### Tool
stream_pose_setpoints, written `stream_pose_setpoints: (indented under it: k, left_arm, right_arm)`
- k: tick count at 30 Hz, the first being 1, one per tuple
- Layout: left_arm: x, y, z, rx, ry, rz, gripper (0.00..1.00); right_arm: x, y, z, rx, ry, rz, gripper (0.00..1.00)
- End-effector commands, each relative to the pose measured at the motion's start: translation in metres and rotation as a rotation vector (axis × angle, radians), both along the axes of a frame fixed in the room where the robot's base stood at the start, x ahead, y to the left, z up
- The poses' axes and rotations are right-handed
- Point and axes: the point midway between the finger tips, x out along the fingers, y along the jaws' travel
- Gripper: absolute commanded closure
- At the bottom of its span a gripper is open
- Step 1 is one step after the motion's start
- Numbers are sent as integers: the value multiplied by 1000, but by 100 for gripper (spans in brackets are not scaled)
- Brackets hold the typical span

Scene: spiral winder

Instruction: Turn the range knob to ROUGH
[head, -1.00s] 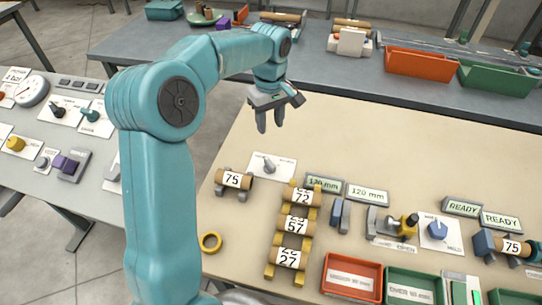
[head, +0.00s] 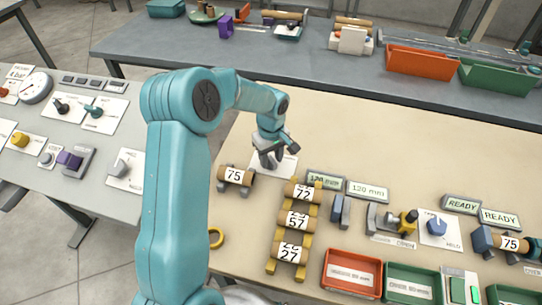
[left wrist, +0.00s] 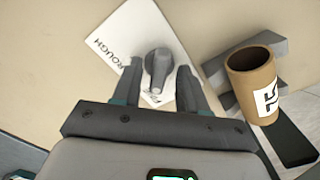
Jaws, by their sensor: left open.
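The range knob (left wrist: 158,66) is a grey pointer knob on a white plate (left wrist: 112,38) with the word ROUGH along its left part in the left wrist view. A second word on the plate is mostly hidden by the fingers. My left gripper (left wrist: 160,85) is open, with one finger on each side of the knob; I cannot tell whether they touch it. In the head view my left gripper (head: 270,160) is down over the plate (head: 287,168) and hides most of the knob. My right gripper is not in view.
A cardboard tube marked 75 (head: 235,176) lies on a grey holder close to the gripper; it also shows in the left wrist view (left wrist: 252,80). A yellow rack (head: 272,267) with several numbered tubes stands nearer. The table behind the plate is clear.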

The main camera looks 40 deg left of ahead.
Motion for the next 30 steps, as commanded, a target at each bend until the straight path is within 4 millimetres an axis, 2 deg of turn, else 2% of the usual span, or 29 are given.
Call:
stream_pose_setpoints:
  k: [3,7,20,30]
  left_arm:
    - [0,0,0,0,0,0,57]
    - [0,0,0,0,0,0,100]
    - [0,0,0,1,-1,-52,100]
    - [1,1,0,3,-3,-300,100]
  right_arm:
    - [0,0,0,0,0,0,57]
    - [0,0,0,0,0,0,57]
    - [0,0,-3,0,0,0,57]
    - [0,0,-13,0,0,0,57]
